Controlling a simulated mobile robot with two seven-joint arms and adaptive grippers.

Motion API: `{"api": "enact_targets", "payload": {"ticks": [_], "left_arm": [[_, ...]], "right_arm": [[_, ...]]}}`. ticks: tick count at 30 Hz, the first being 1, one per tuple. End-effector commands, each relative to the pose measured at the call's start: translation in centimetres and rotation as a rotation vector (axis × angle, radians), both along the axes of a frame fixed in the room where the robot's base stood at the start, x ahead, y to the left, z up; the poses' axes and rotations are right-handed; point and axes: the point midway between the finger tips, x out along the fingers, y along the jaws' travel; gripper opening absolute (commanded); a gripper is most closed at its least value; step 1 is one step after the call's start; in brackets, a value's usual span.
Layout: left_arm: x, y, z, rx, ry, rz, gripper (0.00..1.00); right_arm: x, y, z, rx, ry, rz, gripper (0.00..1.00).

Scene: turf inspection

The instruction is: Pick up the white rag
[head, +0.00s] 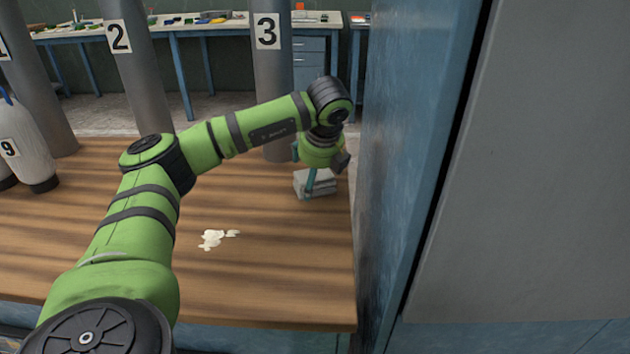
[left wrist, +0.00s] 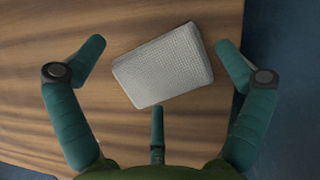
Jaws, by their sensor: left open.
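The white rag (left wrist: 165,64) is a folded, textured pale block lying on the wooden table. In the left wrist view it lies between and a little beyond my open fingers. In the head view the rag (head: 315,184) sits near the table's right end, partly hidden by my left gripper (head: 311,178). My left gripper also shows in the left wrist view (left wrist: 158,72), with its teal fingers spread on either side of the rag and a third finger below it. I cannot tell from these views whether any finger touches it. My right gripper is not in view.
The wooden table (head: 270,270) has a pale spill or crumbs (head: 214,239) left of the rag. A blue wall or cabinet side (head: 410,170) stands close at the table's right end. Numbered grey posts (head: 137,70) and a white cylinder marked 9 (head: 22,145) stand at the left and back.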

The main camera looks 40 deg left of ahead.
Motion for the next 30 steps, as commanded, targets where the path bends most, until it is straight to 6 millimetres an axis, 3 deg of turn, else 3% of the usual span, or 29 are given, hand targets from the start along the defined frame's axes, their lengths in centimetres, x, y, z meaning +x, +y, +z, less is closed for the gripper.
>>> {"api": "enact_targets", "payload": {"ticks": [9, 10, 12, 14, 25, 30], "left_arm": [[0.17, 0.29, -0.80, 0.000, -0.001, 0.000, 1.00], [0.17, 0.29, -0.80, 0.000, -0.001, 0.000, 0.96], [0.16, 0.29, -0.79, 0.000, -0.001, 0.000, 0.68], [0.15, 0.29, -0.79, 0.000, -0.001, 0.000, 0.47], [0.11, 0.29, -0.84, 0.000, 0.002, -0.001, 0.46], [0.16, 0.27, 0.04, 0.000, 0.000, 0.000, 0.46]], "right_arm": [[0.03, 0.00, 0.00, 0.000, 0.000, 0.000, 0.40], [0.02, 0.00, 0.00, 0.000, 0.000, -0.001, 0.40], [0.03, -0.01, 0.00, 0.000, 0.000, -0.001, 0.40], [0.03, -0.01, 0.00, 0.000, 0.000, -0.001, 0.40], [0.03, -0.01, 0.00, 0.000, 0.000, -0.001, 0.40], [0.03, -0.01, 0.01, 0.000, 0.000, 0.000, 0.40]]}}
